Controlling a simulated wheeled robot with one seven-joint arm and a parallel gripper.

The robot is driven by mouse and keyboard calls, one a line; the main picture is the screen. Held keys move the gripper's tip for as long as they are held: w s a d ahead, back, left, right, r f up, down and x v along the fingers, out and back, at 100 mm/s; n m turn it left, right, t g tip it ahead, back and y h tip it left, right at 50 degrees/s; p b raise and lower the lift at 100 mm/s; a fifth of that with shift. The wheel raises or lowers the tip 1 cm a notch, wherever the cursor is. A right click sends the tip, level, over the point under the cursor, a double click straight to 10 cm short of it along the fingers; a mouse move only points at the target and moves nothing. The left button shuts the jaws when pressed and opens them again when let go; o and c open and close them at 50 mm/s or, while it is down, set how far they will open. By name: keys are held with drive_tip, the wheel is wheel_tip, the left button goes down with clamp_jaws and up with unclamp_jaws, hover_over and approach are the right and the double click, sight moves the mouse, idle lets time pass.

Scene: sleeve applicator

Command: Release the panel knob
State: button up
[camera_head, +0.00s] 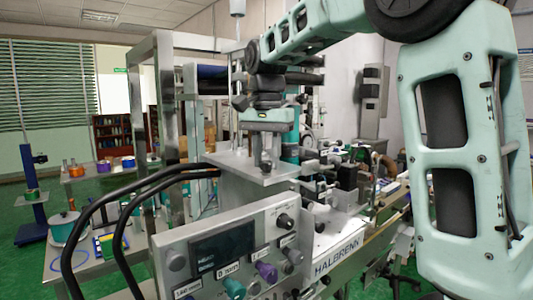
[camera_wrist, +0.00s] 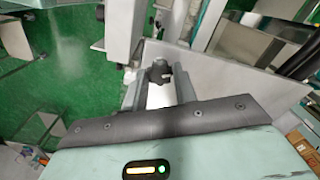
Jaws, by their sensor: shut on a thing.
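My gripper (camera_head: 266,164) points down at a flat grey metal plate (camera_head: 225,161) behind the control panel (camera_head: 190,236). In the wrist view, my gripper's two fingers (camera_wrist: 160,82) stand on either side of a small dark knob (camera_wrist: 159,70), and they are shut on it. The knob's lower part and the contact faces are partly hidden by the fingers. The panel's front carries a black knob (camera_head: 284,221), a purple knob (camera_head: 266,271) and a teal knob (camera_head: 233,289), all apart from my gripper.
Two thick black cables (camera_head: 122,210) arch at the left of the panel. A metal frame post (camera_head: 166,110) rises behind the plate at left. Machine parts (camera_head: 345,180) crowd the right side. A side table with a teal pot (camera_head: 68,228) stands at far left.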

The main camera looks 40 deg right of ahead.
drive_tip(key=n, duration=0.4)
drive_tip(key=shift+r+n+p, duration=0.1)
drive_tip(key=shift+n+p, duration=0.2)
drive_tip(key=shift+p, duration=0.05)
drive_tip(key=n, duration=0.3)
drive_tip(key=shift+n, duration=0.4)
drive_tip(key=n+p, duration=0.1)
drive_tip(key=n, duration=1.4)
drive_tip(key=shift+p, duration=0.4)
drive_tip(key=n, duration=0.7)
drive_tip(key=o, duration=1)
